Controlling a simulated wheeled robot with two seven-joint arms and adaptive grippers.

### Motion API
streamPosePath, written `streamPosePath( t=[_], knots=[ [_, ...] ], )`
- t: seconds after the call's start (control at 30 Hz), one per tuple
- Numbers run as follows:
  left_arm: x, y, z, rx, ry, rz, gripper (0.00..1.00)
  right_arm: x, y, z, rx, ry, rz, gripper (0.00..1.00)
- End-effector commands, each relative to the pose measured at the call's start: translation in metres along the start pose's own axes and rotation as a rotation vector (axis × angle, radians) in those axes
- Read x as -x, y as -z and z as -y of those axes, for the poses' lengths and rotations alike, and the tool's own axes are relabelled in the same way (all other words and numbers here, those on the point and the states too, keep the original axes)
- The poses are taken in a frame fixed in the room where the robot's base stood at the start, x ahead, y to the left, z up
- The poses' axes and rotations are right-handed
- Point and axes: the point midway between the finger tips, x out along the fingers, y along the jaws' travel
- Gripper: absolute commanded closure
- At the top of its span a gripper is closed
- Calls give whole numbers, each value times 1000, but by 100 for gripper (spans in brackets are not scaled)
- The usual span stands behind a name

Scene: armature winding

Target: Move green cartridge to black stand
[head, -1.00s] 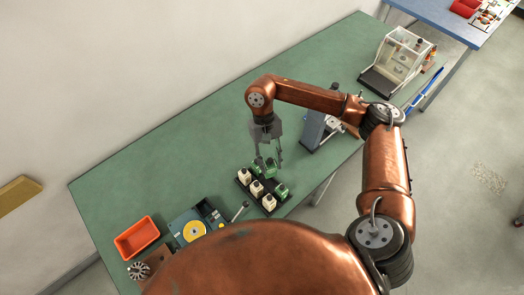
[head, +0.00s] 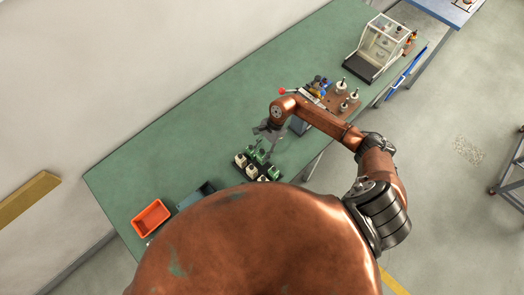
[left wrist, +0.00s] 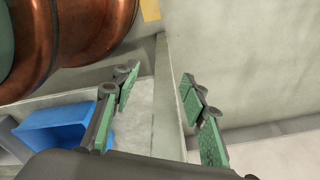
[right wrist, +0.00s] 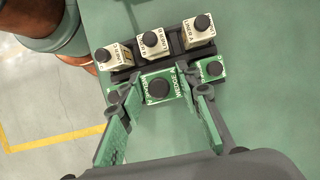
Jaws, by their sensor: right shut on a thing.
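In the head view my right gripper (head: 262,147) is over the cartridge rack. Other green cartridges (right wrist: 211,68) stand on both sides of the held one, the left one partly hidden by a finger. A black rack (right wrist: 121,76) holds them and white cartridges (right wrist: 152,42). Whether the held cartridge is clear of the rack, I cannot tell. Which item is the black stand is unclear. My left gripper (left wrist: 158,95) is open and empty.
On the green table (head: 200,130) stand an orange bin (head: 151,217), a clear-walled box (head: 383,42) with a black base, and a fixture board (head: 343,98) behind my right arm. A blue bin (left wrist: 65,130) shows in the left wrist view. The table's middle left is clear.

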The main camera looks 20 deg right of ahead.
Motion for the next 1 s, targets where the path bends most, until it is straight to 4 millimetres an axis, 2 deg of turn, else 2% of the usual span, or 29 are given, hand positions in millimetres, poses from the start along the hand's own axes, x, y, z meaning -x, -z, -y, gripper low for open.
streamPosePath(
  t=[0.4, 1.0],
  knots=[
    [-17, -16, -5, 4, -4, 18, 60, -38, 15, -1, 0, -2, 2, 96],
    [-24, -12, -5, 3, -4, 12, 60, -36, 14, 0, 3, -2, 0, 96]
  ],
)
